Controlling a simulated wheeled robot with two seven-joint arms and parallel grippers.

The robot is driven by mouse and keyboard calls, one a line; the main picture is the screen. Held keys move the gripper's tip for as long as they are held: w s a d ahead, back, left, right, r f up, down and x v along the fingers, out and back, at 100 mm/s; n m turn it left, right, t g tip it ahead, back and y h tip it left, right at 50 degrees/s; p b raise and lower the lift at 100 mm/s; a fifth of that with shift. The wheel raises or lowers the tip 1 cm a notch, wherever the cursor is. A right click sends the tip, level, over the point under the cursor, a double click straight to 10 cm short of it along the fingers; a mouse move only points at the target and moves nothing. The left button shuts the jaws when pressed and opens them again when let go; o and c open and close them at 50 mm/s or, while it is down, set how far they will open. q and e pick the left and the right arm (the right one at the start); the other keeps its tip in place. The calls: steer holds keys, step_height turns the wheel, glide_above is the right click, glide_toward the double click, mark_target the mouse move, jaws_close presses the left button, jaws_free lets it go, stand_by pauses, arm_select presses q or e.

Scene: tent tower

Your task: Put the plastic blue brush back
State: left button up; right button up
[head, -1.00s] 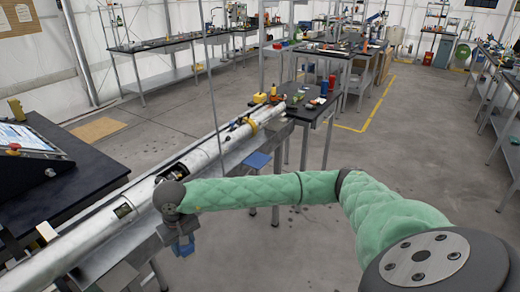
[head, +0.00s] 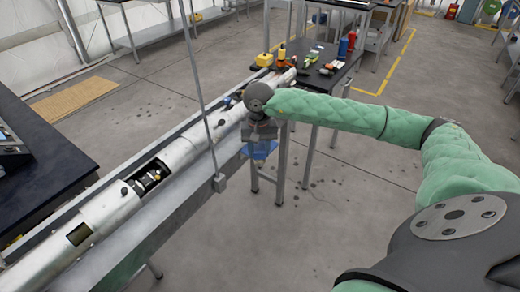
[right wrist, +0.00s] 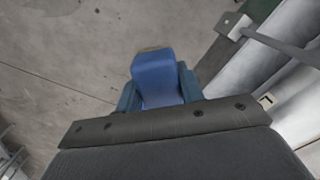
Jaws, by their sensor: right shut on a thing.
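My right gripper (head: 262,143) is shut on the plastic blue brush (right wrist: 158,80). In the right wrist view, a rounded blue block of the brush sits between the two dark teal fingers, pointing away from the wrist over the grey floor. In the head view, the gripper hangs just right of the long metal tube, near its far end and in front of the dark table (head: 330,85). A blue patch shows under the gripper there; I cannot tell how much is brush and how much a blue surface behind. My left gripper is not in view.
Yellow, red and blue items stand on the dark table. A black bench (head: 50,150) is at left. The floor at right is open.

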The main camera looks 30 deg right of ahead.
arm_select(q)
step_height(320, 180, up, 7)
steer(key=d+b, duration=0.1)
steer(key=b, duration=0.1)
arm_select(e)
steer(key=d+r+m, duration=0.4)
steer(key=d+r, duration=0.1)
steer(key=d, duration=0.6)
steer(key=w+a+f+p, duration=0.1)
steer(key=w+f+p, duration=0.1)
steer(key=w, duration=0.1)
steer(key=w+a+f+p, duration=0.2)
steer(key=w, duration=0.1)
steer(key=w+a+f+p, duration=0.1)
steer(key=w+f+p, duration=0.1)
steer(key=w, duration=0.1)
steer(key=shift+a+f, duration=0.15)
steer(key=shift+a, duration=0.25)
steer(key=shift+f+p, duration=1.2)
steer(key=shift+f, duration=0.85)
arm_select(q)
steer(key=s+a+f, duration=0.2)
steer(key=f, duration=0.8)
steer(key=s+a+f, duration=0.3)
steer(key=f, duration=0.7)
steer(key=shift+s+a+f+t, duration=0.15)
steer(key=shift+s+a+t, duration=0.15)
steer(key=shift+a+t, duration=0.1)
